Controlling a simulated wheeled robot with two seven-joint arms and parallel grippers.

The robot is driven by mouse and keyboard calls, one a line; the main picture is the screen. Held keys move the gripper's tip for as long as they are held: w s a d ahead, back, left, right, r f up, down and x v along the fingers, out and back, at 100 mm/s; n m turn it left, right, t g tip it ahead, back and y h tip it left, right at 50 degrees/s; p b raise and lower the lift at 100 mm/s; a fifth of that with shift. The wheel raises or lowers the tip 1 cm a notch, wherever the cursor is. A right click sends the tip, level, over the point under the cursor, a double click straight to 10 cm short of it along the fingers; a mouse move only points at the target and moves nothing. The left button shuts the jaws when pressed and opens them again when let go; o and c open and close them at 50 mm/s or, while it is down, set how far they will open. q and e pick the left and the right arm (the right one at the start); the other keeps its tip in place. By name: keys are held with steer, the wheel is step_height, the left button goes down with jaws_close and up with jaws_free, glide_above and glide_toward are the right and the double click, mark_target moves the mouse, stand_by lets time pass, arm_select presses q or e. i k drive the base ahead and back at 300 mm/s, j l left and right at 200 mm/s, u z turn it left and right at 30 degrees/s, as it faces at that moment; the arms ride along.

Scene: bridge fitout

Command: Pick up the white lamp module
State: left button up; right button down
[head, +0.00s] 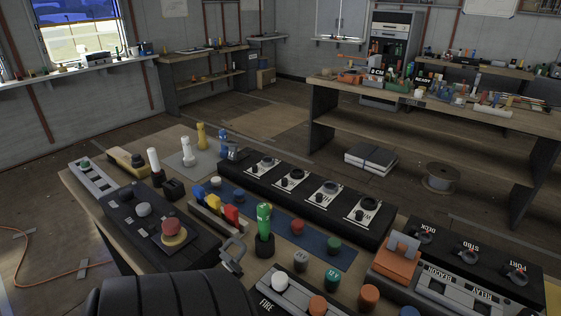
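Several white lamp-like pieces stand on the near bench. A slim white cylinder (153,160) stands upright at the back left, close to a black block. A white piece with a rounded top (186,151) stands upright on a light grey mat. A white cap (278,281) sits on the panel marked FIRE. I cannot tell which is the lamp module. A grey metal part (232,254), seemingly my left gripper, shows beyond a large dark shape at the bottom, apart from these white pieces. Its finger opening is unclear. My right gripper is not in view.
A black panel with a red button (171,229) stands at the bench's left. A green lamp (264,222) stands upright mid-bench. A long black dial panel (304,190) lines the back. An orange block (396,260) stands at the right. Little bench space is bare.

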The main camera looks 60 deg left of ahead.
mark_target(279, 279)
steer(key=u, duration=2.1)
